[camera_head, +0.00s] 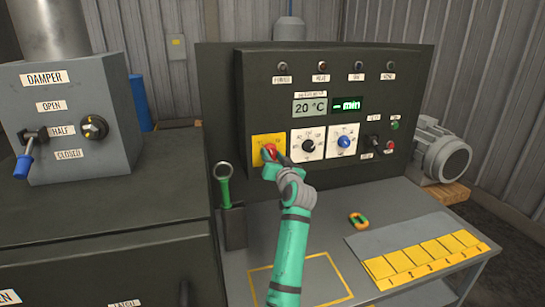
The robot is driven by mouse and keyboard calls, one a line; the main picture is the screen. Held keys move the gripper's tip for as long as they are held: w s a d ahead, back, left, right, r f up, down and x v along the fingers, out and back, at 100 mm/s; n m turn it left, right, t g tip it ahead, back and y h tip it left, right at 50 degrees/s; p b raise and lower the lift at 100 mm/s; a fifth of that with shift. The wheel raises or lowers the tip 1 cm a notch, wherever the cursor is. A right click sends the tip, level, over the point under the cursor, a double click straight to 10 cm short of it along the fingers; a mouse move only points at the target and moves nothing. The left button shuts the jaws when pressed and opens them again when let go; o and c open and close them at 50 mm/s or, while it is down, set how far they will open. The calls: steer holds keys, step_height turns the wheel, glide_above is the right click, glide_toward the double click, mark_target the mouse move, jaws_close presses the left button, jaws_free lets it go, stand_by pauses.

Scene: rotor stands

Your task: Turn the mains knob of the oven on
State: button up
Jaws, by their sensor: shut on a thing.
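The oven's control panel (318,95) stands upright on the bench. A red knob (267,151) sits on a yellow plate (256,142) at the panel's lower left, the likely mains knob; the plate's lettering is too small to read. My gripper (274,158) is at the red knob, reaching up from below, and is shut on it. My gripper and wrist hide part of the knob and plate, so I cannot tell which way the knob points. The panel displays read "20 °C" (311,106) and "- min" (347,104).
A black-pointer dial (308,145) and a blue dial (344,142) sit close right of the gripper. A green-handled tool (224,187) stands in a holder at left. The damper box (65,110) is further left. A small ring-shaped object (358,220) lies on the bench.

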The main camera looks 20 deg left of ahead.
steer(key=m, duration=0.4)
steer(key=shift+r+m, duration=0.15)
steer(key=shift+m, duration=0.15)
steer(key=m, duration=0.3)
steer(key=shift+m, duration=0.3)
steer(key=shift+w+d+m, duration=0.1)
steer(key=shift+d+m, duration=0.15)
steer(key=shift+m, duration=0.55)
steer(key=shift+a+m, duration=0.1)
steer(key=shift+m, duration=1.3)
steer(key=o, duration=1)
steer(key=shift+o, duration=0.2)
steer(key=shift+a, duration=0.1)
steer(key=shift+s, duration=0.25)
